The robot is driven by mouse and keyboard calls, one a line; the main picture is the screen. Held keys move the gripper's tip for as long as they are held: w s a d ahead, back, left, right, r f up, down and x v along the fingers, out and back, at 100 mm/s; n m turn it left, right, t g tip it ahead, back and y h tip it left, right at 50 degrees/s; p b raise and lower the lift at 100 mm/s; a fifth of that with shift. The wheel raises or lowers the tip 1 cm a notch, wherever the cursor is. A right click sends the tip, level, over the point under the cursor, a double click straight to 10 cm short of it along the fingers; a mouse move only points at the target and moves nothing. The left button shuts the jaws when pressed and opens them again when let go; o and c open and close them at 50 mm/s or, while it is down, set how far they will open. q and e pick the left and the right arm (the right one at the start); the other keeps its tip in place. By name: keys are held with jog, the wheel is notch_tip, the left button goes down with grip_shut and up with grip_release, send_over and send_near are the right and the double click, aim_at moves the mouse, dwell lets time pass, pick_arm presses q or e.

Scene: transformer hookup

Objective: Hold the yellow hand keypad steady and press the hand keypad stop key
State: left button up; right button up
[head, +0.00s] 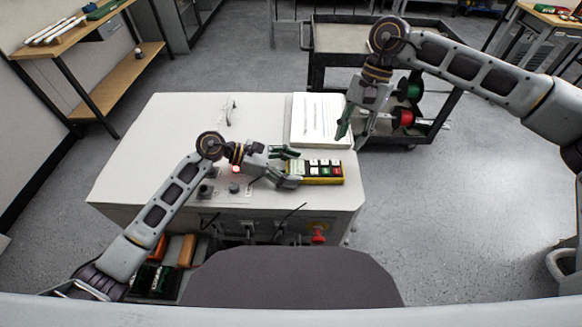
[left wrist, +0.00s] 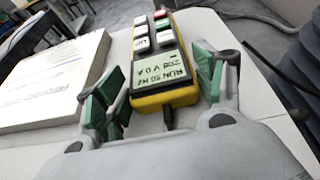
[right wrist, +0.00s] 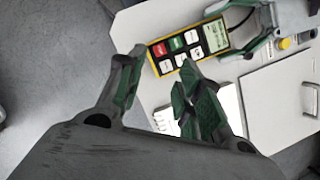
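The yellow hand keypad (head: 315,180) lies flat near the front right of the pale cabinet top. Its display and rows of white, green and red keys face up. The red key (right wrist: 176,44), likely stop, is at the end away from my left gripper. My left gripper (head: 287,167) has its green-padded fingers on either side of the display end. In the left wrist view (left wrist: 165,80) the fingers look apart with small gaps; any contact is unclear. My right gripper (head: 356,132) is open and empty, above and to the right of the keypad, beside the paper stack.
A white paper stack (head: 321,120) lies behind the keypad. A red emergency knob (head: 318,234) is on the cabinet's front. A dark cart (head: 345,38) with green and red spools stands behind. The cabinet top (head: 150,140) is mostly clear at left.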

pick_arm(q)
jog(key=c, duration=0.7)
jog(key=shift+c, duration=0.3)
pick_arm(e)
grip_shut()
dwell(0.5)
